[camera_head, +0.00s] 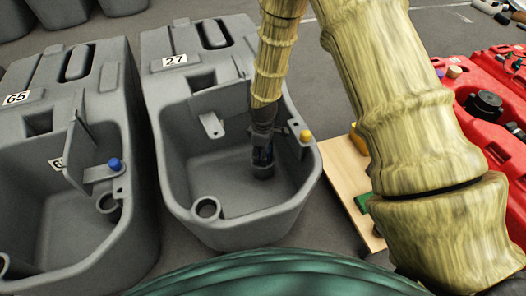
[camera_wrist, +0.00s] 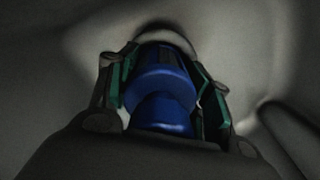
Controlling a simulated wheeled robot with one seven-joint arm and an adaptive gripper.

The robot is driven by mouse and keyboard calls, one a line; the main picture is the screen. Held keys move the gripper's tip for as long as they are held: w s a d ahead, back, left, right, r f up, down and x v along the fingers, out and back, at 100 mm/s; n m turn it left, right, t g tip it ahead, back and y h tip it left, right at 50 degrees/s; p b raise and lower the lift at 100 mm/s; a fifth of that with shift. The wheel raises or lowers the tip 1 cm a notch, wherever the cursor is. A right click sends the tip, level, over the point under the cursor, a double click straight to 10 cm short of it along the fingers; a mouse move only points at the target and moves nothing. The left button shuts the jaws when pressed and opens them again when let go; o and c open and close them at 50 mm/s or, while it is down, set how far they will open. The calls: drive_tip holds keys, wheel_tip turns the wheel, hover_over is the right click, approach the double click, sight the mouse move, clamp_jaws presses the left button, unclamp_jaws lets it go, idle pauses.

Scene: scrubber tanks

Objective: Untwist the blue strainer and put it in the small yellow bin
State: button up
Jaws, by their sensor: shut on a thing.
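The blue strainer (camera_wrist: 160,83) stands between the green-padded fingers of my gripper (camera_wrist: 163,78) in the wrist view, at the wall of the grey tank. My gripper is shut on it. In the head view my gripper (camera_head: 263,165) reaches down inside the tank marked 27 (camera_head: 176,190), and a little blue shows between its fingers. I cannot tell whether the strainer is still seated. A yellow thing (camera_head: 358,139) on a wooden board is mostly hidden behind my arm; I cannot tell if it is the small yellow bin.
A yellow knob (camera_head: 305,136) sits on the tank's right rim, close to my wrist. The neighbouring tank marked 65 (camera_head: 98,115) has a blue knob (camera_head: 115,164). The wooden board (camera_head: 345,185) lies right of tank 27, with red machine parts (camera_head: 500,125) beyond.

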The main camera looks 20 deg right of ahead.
drive_tip(key=shift+n+p, duration=0.45)
drive_tip(key=shift+n, duration=0.05)
drive_tip(key=shift+r+n+p, duration=0.1)
drive_tip(key=shift+n+p, duration=0.5)
drive_tip(key=shift+p, duration=0.25)
drive_tip(key=shift+r+p, duration=0.95)
drive_tip(key=shift+p, duration=0.1)
idle(1.3)
drive_tip(key=shift+r+p, duration=2.7)
drive_tip(key=shift+r, duration=0.25)
drive_tip(key=shift+r, duration=0.15)
drive_tip(key=shift+r+p, duration=2.65)
drive_tip(key=shift+r, duration=0.2)
drive_tip(key=shift+r+p, duration=2.6)
drive_tip(key=shift+r, duration=0.4)
